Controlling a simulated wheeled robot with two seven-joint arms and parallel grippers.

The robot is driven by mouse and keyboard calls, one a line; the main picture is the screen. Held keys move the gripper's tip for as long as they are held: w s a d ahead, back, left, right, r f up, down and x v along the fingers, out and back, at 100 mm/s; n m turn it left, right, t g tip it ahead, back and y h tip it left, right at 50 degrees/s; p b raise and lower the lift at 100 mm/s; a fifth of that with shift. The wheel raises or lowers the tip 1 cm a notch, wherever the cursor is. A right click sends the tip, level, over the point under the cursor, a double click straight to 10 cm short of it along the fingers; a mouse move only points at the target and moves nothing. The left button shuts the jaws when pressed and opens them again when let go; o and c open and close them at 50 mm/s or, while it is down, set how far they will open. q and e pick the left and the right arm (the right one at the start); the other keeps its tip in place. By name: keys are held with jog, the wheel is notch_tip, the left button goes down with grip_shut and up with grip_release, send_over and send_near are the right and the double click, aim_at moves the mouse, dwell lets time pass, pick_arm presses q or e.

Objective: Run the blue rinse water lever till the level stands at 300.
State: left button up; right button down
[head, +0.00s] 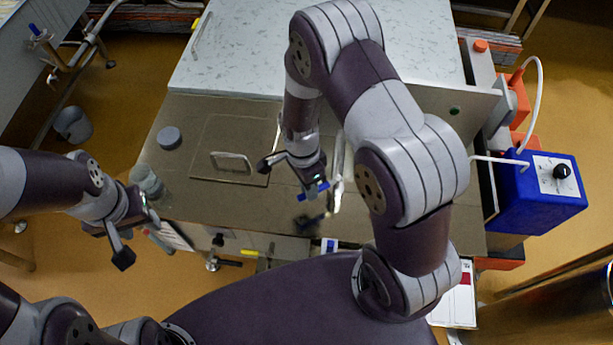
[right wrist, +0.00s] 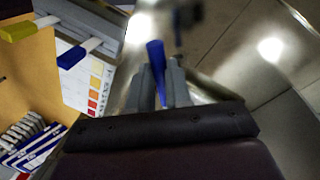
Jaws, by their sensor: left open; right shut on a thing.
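My right gripper (head: 311,178) hangs over the steel worktop near its middle. In the right wrist view the gripper (right wrist: 164,88) is shut on a blue lever (right wrist: 157,62), which stands up between its fingers. In the head view the blue lever (head: 314,191) shows as a short blue bar at the fingertips. My left gripper (head: 134,232) is open and empty, off the front left corner of the worktop. I cannot make out a level scale or its reading in either view. The foot of the lever is hidden by the gripper.
The steel worktop (head: 190,125) has a hatch with a handle (head: 231,163) and a grey round puck (head: 169,138). A clear jar (head: 147,181) stands near my left gripper. A blue box with a black knob (head: 540,192) is at the right. Yellow (right wrist: 18,31) and blue (right wrist: 72,56) handles stick out at the front.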

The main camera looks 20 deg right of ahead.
jog(key=shift+s+d+n, duration=0.1)
jog(key=shift+s+n, duration=0.35)
jog(key=shift+n, duration=0.35)
jog(key=c, duration=1.1)
grip_release()
jog(key=shift+o, duration=0.2)
notch_tip(320, 180, up, 12)
jog(key=w, duration=0.2)
jog(key=shift+a+r+b, duration=0.25)
jog(key=shift+a+b, duration=0.15)
jog(key=shift+w, duration=0.1)
